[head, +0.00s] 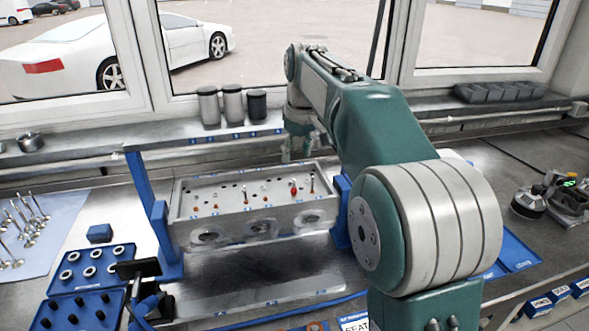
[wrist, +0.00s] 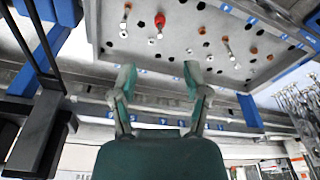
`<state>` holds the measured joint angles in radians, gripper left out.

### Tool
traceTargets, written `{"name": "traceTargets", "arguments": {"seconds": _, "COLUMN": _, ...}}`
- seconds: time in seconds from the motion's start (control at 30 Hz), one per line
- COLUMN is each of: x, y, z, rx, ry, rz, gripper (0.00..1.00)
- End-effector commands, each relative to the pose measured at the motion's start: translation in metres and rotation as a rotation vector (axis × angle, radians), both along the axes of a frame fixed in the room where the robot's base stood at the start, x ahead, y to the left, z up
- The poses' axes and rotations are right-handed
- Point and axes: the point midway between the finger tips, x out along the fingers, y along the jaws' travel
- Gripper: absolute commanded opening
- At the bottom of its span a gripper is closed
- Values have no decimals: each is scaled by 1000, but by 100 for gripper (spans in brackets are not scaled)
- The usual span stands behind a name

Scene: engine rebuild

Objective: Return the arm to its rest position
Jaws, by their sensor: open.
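My arm (head: 375,125) reaches forward from the lower right over the bench. My gripper (head: 300,146) hangs behind the far edge of the cylinder head (head: 262,227), near its right half. In the wrist view my gripper (wrist: 160,76) shows two green fingers standing apart with nothing between them. The cylinder head (wrist: 225,88) fills the upper part of that view, with several small pins and a red-topped piece (wrist: 158,21) in its holes. I cannot tell the exact gap between the fingertips and the block.
Blue stand posts (head: 150,212) hold the block. Blue trays (head: 90,268) with rings and caps lie at left, beside valves on a cloth (head: 40,230). Three canisters (head: 232,104) stand on the sill. Grey bins (head: 495,92) and a dark tool (head: 530,202) are at right.

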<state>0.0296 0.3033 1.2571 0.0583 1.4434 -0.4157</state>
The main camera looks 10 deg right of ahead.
Motion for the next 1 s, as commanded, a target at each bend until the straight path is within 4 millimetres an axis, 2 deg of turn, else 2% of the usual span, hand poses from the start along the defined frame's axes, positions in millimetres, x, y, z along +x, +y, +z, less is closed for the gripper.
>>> {"name": "traceTargets", "arguments": {"seconds": 0.1, "x": -2, "y": -1, "z": 25, "rx": 0, "ry": -4, "rz": 0, "gripper": 61}}
{"name": "traceTargets", "arguments": {"seconds": 0.2, "x": -4, "y": -2, "z": 39, "rx": 0, "ry": -1, "rz": -1, "gripper": 61}}
{"name": "traceTargets", "arguments": {"seconds": 0.47, "x": -11, "y": -2, "z": 56, "rx": 0, "ry": -5, "rz": -6, "gripper": 61}}
{"name": "traceTargets", "arguments": {"seconds": 0.57, "x": -26, "y": -1, "z": 59, "rx": 0, "ry": -22, "rz": -25, "gripper": 61}}
{"name": "traceTargets", "arguments": {"seconds": 0.73, "x": -65, "y": 1, "z": 58, "rx": 2, "ry": -66, "rz": -81, "gripper": 61}}
{"name": "traceTargets", "arguments": {"seconds": 1.0, "x": -130, "y": 3, "z": 41, "rx": 9, "ry": -141, "rz": -168, "gripper": 61}}
